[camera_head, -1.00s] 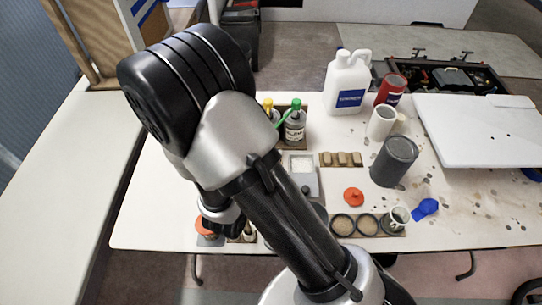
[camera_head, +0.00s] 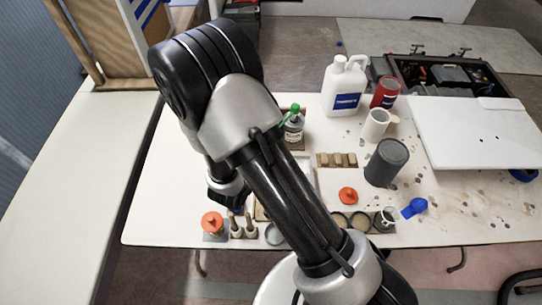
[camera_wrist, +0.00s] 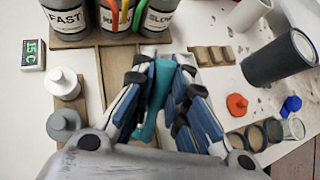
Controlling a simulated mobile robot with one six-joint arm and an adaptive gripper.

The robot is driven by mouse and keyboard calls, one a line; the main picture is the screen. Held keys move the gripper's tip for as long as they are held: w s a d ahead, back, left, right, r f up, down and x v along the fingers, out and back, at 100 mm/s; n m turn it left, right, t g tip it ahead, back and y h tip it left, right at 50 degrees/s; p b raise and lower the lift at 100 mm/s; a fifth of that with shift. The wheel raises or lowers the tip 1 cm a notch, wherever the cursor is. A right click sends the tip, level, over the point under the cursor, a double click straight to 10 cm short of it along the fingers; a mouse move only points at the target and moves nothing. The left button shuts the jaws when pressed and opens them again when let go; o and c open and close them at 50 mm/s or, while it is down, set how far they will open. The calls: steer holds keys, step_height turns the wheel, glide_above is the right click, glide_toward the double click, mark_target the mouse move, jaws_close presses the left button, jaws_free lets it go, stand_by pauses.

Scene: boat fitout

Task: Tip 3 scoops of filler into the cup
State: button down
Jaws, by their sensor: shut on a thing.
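My gripper (camera_wrist: 158,105) is shut on a teal, handle-like tool (camera_wrist: 156,88) in the wrist view; its lower end is hard to make out. In the head view my gripper (camera_head: 228,192) hangs over the left part of the table, and the tool is not clear there. A clear cup (camera_head: 384,220) stands at the right end of a row of round tubs, also in the wrist view (camera_wrist: 294,129). Two dark tubs with beige contents (camera_head: 360,221) sit beside it, perhaps filler; they show in the wrist view (camera_wrist: 255,138). My gripper is well left of them.
Behind stand a grey can (camera_head: 386,163), a white cup (camera_head: 375,125), a white jug (camera_head: 344,88) and a red tin (camera_head: 386,92). Labelled bottles (camera_wrist: 115,18) stand ahead of my gripper.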

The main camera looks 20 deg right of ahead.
steer(key=shift+w+d+g+p, duration=0.1)
steer(key=shift+w+g+p, duration=0.25)
steer(key=shift+p, duration=0.8)
steer(key=g+p, duration=0.1)
steer(key=p, duration=0.2)
steer(key=w+f+g+y+p, duration=0.1)
steer(key=p, duration=0.1)
steer(key=shift+d+n+g+p, duration=0.2)
steer(key=shift+n+g+p, duration=0.05)
steer(key=shift+n+p, duration=0.15)
steer(key=w+g+p, duration=0.1)
steer(key=p, duration=0.4)
steer(key=f+g+y+p, duration=0.1)
steer(key=g+p, duration=0.1)
steer(key=p, duration=0.3)
steer(key=shift+w+d+f+n, duration=0.15)
steer(key=shift+w+d+n, duration=0.15)
steer(key=shift+w+d, duration=0.1)
steer(key=shift+w+a+f+g+y+p, duration=0.15)
steer(key=shift+f+g+y+p, duration=0.15)
steer(key=shift+p, duration=0.65)
